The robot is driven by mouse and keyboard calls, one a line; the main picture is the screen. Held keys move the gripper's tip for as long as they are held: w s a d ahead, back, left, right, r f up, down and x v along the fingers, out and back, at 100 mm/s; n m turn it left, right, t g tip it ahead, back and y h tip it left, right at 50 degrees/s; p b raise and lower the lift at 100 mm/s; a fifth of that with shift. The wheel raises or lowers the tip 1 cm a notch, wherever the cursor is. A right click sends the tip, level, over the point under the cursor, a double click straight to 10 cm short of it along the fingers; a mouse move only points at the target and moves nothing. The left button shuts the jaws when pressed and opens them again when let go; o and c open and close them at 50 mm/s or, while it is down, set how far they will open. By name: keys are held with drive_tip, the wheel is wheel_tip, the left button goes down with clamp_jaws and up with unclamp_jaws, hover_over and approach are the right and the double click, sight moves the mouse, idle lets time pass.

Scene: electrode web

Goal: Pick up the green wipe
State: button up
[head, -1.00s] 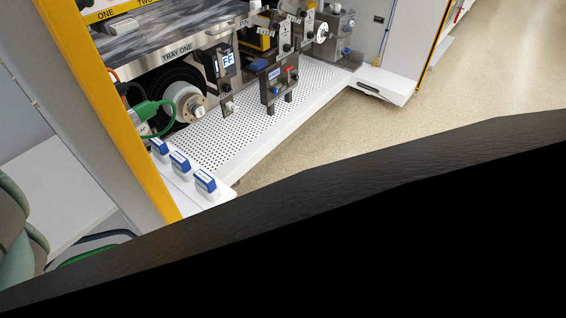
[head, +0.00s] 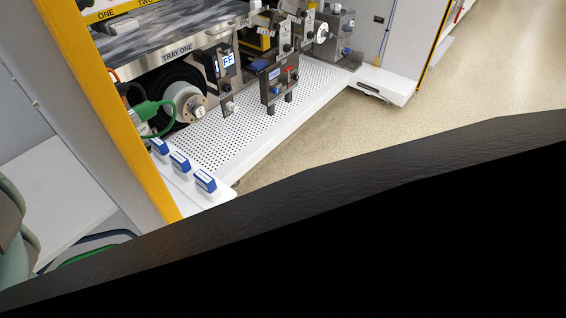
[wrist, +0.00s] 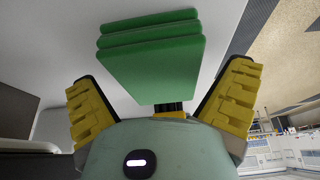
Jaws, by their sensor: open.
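Green wipes (wrist: 152,68) show in the wrist view as flat green squares, lying overlapped in a small stack. They are at the top middle, on or against a pale surface. My gripper (wrist: 162,78) is open, with one yellow ribbed finger on each side of the stack. No wipe is visibly held, and I cannot tell whether a finger touches one. In the head view my gripper is not seen. A green strip (head: 88,256) shows at the lower left there, mostly hidden, and I cannot tell what it is.
A perforated white tray (head: 235,135) lies under the machine. Speckled floor (head: 400,120) is open at right. A black edge hides the bottom of the head view.

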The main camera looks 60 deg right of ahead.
drive_tip(key=shift+f+b, duration=0.3)
drive_tip(key=shift+b, duration=0.05)
drive_tip(key=shift+c, duration=0.3)
drive_tip(key=c, duration=0.9)
drive_tip(key=shift+c, duration=0.2)
drive_tip(key=shift+r, duration=0.2)
